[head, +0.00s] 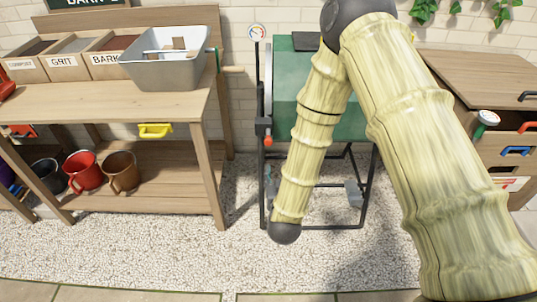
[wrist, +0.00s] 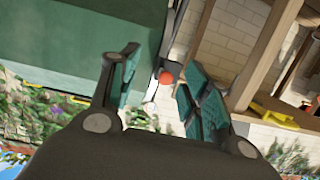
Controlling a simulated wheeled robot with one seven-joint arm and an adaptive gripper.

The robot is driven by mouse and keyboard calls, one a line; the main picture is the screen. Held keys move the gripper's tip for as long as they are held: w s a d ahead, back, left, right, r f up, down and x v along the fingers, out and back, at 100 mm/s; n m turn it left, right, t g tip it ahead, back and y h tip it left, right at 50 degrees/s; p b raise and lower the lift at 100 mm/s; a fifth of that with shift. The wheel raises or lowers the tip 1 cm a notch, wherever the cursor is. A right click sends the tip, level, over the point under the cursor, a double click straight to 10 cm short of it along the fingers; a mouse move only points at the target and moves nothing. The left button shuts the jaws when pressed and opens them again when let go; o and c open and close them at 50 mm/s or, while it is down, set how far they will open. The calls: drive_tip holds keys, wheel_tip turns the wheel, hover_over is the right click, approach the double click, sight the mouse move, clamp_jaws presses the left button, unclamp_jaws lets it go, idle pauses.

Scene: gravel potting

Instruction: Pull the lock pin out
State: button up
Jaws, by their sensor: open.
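The lock pin shows as a small orange-red knob (head: 268,141) on a dark fitting at the left side of the green drum (head: 296,100). In the wrist view the knob (wrist: 166,77) appears between my fingers, beyond them, near the green drum's edge (wrist: 80,50). My gripper (wrist: 160,80) is open and empty, with a teal-padded finger on each side of the knob. I see no contact with the knob, and the exact distance is hard to tell. In the head view my arm covers part of the drum, and my gripper is not clearly visible.
A potting bench (head: 180,105) stands left, with a grey tub (head: 168,72) and labelled bins on top. Its lower shelf holds red (head: 84,172) and brown (head: 122,172) pots. A wooden cabinet (head: 480,80) stands right. White gravel (head: 150,250) covers the open floor in front.

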sight(268, 143)
drive_tip(key=w+a+r+t+b, duration=0.1)
drive_tip(key=w, duration=0.3)
drive_tip(key=w+a+r+b, duration=0.1)
drive_tip(key=w, duration=0.4)
drive_tip(key=w+a+r+t+b, duration=0.1)
drive_tip(key=w, duration=0.3)
drive_tip(key=shift+w+a+t+h, duration=0.1)
drive_tip(key=shift+w+t+h, duration=0.1)
drive_tip(key=shift+t+h, duration=0.1)
